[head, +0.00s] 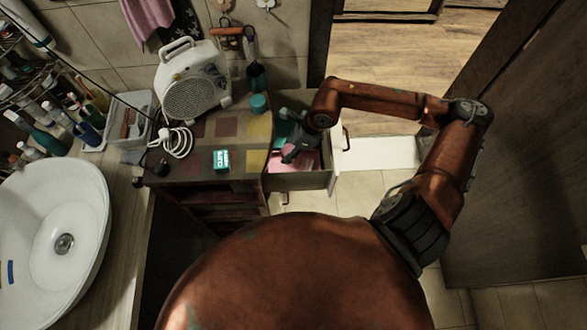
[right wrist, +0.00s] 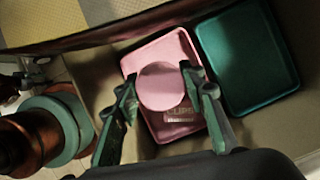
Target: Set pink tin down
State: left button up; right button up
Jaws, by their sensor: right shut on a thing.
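In the right wrist view, a round pink tin (right wrist: 161,87) sits between the two fingers of my right gripper (right wrist: 160,78), which is shut on it. The tin is over a pink rectangular tray (right wrist: 178,127) inside an open drawer; whether it touches the tray floor I cannot tell. In the head view my right gripper (head: 293,152) reaches down into the drawer (head: 303,181), and the pink tray (head: 303,163) shows below it. The tin is not clear there, hidden by the gripper. My left gripper is not in view.
A teal tray (right wrist: 247,58) lies beside the pink one. On the cabinet top are a teal tin (head: 258,103), a small teal box (head: 221,160), a white heater (head: 196,88) and a coiled cable (head: 175,141). A washbasin (head: 85,215) stands at left.

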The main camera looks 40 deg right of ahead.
notch_tip(320, 180, down, 6)
jog(key=shift+f, duration=0.15)
notch_tip(320, 180, down, 4)
jog(key=shift+r+b, duration=0.15)
jog(key=shift+b, duration=0.2)
jog(key=shift+f, duration=0.45)
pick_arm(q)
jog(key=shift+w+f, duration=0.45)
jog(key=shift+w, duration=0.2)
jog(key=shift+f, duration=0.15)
pick_arm(e)
jog(key=shift+f, duration=0.1)
jog(key=o, duration=1.2)
jog(key=shift+o, duration=0.2)
